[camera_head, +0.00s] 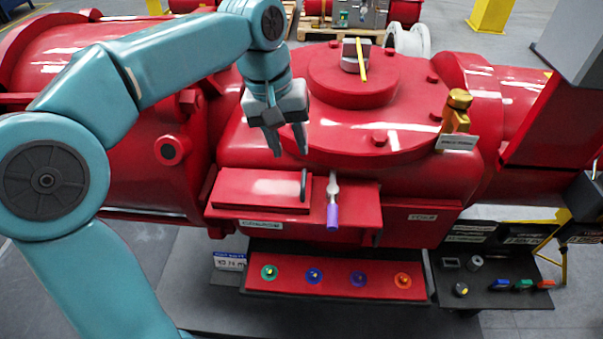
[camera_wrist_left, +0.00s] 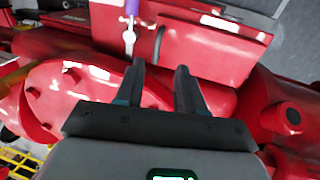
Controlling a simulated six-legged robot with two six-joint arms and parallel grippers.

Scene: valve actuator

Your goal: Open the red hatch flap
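The red hatch flap (camera_head: 262,187) lies flat and shut on the front ledge of the red valve actuator, with a dark upright handle (camera_head: 304,184) at its right end. In the left wrist view the flap (camera_wrist_left: 212,47) is at the top, right of centre, and its handle (camera_wrist_left: 158,43) stands at its left edge. My left gripper (camera_head: 290,149) is open and empty, above and behind the flap, pointing down. In the left wrist view its two fingers (camera_wrist_left: 160,72) are spread apart, just short of the handle and not touching it. My right gripper is not seen.
A purple-handled lever (camera_head: 332,213) stands just right of the flap. A red panel with several coloured knobs (camera_head: 322,279) is below. A gold fitting (camera_head: 456,110) rises at the right of the round cover. A dark tray of small parts (camera_head: 495,270) is at lower right.

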